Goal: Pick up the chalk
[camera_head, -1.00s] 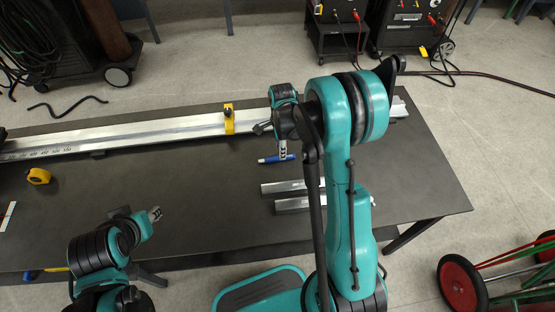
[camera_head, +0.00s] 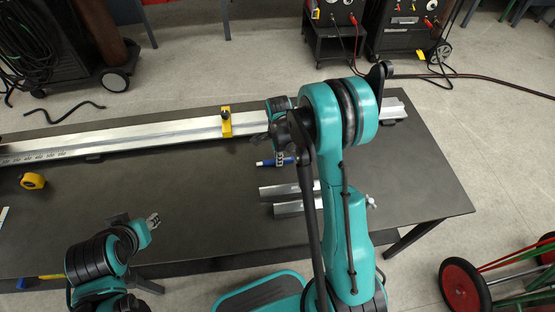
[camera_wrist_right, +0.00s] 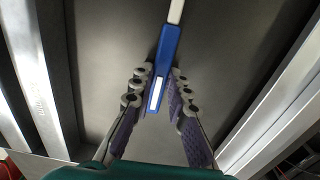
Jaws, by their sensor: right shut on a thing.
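The chalk is a white stick (camera_wrist_right: 176,12) in a blue holder (camera_wrist_right: 165,50), with a white label on its side. In the head view the blue holder (camera_head: 287,161) is at the middle of the dark table, partly covered by my right gripper (camera_head: 280,157). In the right wrist view the fingers of my right gripper (camera_wrist_right: 163,98) are on both sides of the holder's rear part, shut on it. The white end sticks out beyond the fingers. Whether it is clear of the table is hard to tell. My left gripper (camera_head: 153,220) is over the table's front left, away from the chalk; its opening is too small to judge.
A long metal rail (camera_head: 170,133) with a yellow clamp (camera_head: 226,122) lies behind the chalk. Two short metal profiles (camera_head: 285,190) lie in front of it. A yellow tape measure (camera_head: 32,181) lies at the left. The table's right part (camera_head: 425,180) is clear.

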